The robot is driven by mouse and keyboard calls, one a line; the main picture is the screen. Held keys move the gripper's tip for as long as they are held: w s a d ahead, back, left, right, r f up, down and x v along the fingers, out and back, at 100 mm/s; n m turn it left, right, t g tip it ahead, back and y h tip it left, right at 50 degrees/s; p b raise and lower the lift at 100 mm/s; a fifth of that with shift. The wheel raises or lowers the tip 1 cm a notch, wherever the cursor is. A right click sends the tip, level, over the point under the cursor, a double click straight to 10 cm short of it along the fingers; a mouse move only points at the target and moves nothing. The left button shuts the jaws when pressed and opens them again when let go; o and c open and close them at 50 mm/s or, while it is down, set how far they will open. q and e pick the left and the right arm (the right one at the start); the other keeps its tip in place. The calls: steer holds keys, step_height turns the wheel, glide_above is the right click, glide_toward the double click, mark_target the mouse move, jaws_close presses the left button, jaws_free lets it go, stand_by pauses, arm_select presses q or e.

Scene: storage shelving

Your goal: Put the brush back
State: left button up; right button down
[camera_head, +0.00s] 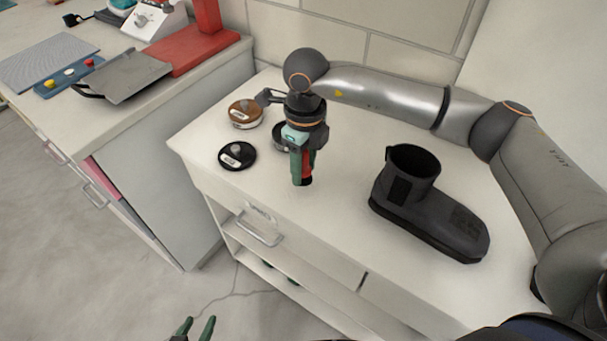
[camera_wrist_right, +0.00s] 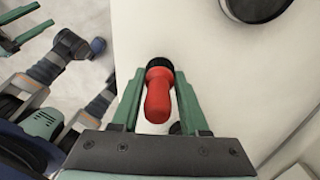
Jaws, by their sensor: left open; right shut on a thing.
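My right gripper (camera_head: 303,168) points down over the white cabinet top and is shut on the brush (camera_wrist_right: 157,100). The brush has a red handle and a dark end. In the right wrist view it lies between the green fingers of my right gripper (camera_wrist_right: 158,100). In the head view the fingers hide most of it, and I cannot tell whether it touches the top. My left gripper (camera_head: 195,327) is open and empty at the bottom edge, in front of the cabinet.
A black boot (camera_head: 425,205) stands on the cabinet top to the right. A brown-lidded tin (camera_head: 245,112), a black tin (camera_head: 238,155) and a partly hidden tin (camera_head: 280,138) are left of the gripper. The cabinet has a drawer handle (camera_head: 258,232) and an open shelf below.

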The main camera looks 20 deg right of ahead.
mark_target(303, 178)
steer(key=shift+w+d+f, duration=0.1)
steer(key=shift+w+f, duration=0.15)
steer(key=shift+f, duration=1.5)
steer(key=shift+f, duration=0.1)
steer(key=shift+f+b, duration=0.15)
steer(key=shift+b, duration=0.15)
steer(key=shift+c, duration=2.1)
jaws_free()
step_height(303, 178, up, 13)
steer(key=shift+d+f+p, duration=0.1)
steer(key=shift+f+p, duration=0.1)
steer(key=shift+p, duration=0.15)
